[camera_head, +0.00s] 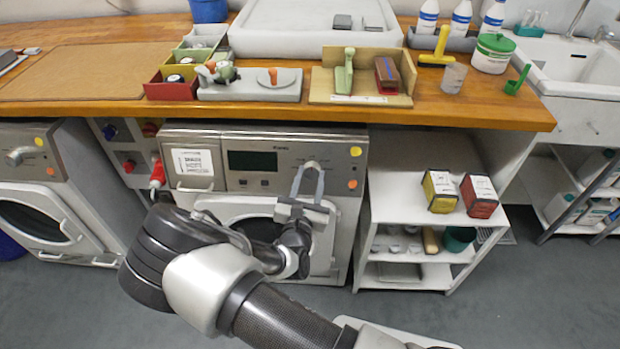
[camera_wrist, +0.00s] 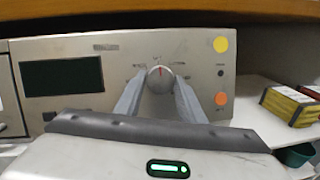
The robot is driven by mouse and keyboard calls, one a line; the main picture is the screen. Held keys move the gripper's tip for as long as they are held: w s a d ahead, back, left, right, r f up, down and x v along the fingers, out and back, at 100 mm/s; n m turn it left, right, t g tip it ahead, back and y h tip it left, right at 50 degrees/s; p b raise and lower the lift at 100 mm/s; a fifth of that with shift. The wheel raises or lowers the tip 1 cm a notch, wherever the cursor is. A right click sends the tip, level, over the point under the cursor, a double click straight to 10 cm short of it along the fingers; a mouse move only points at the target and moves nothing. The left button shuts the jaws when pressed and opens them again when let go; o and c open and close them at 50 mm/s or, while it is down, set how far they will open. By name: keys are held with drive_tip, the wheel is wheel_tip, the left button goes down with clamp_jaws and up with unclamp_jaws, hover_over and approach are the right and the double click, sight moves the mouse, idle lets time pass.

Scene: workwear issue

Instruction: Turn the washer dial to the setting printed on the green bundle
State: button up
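The washer dial (camera_wrist: 160,79) is a round grey knob on the washer's control panel, its red mark pointing about straight up. It also shows in the head view (camera_head: 312,165). Small printed labels ring it, too small to read. My gripper (camera_head: 310,174) is in front of the panel, its fingers apart on either side of the dial. In the wrist view the fingertips (camera_wrist: 161,80) flank the knob closely; I cannot tell whether they touch it. I make out no clearly green bundle; a yellow bundle (camera_head: 440,191) and a red bundle (camera_head: 479,196) sit on the shelf unit.
The washer (camera_head: 235,140) stands under a wooden counter (camera_head: 460,112) whose edge overhangs the panel. A white shelf unit (camera_head: 395,205) is directly to its right. A second washer (camera_head: 35,205) stands at left. Trays and bottles crowd the counter.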

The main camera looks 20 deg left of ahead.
drive_tip(key=shift+m+p, duration=0.3)
drive_tip(key=shift+m, duration=0.2)
drive_tip(key=m+h+p, duration=0.1)
drive_tip(key=m, duration=0.2)
drive_tip(key=shift+r+h, duration=0.15)
drive_tip(key=shift+h, duration=0.15)
drive_tip(key=m+h, duration=0.1)
drive_tip(key=m, duration=0.2)
drive_tip(key=m+g, duration=0.1)
drive_tip(key=m, duration=0.2)
drive_tip(key=shift+a+g+h, duration=0.2)
drive_tip(key=shift+g+h, duration=0.1)
drive_tip(key=shift+h, duration=0.1)
drive_tip(key=shift+m, duration=0.3)
drive_tip(key=o, duration=1)
drive_tip(key=shift+o, duration=0.2)
drive_tip(key=shift+s, duration=0.15)
drive_tip(key=s+a+r+p, duration=0.1)
drive_tip(key=s+r, duration=0.1)
drive_tip(key=s, duration=1.5)
drive_tip(key=shift+r+p, duration=0.35)
drive_tip(key=shift+r, duration=0.05)
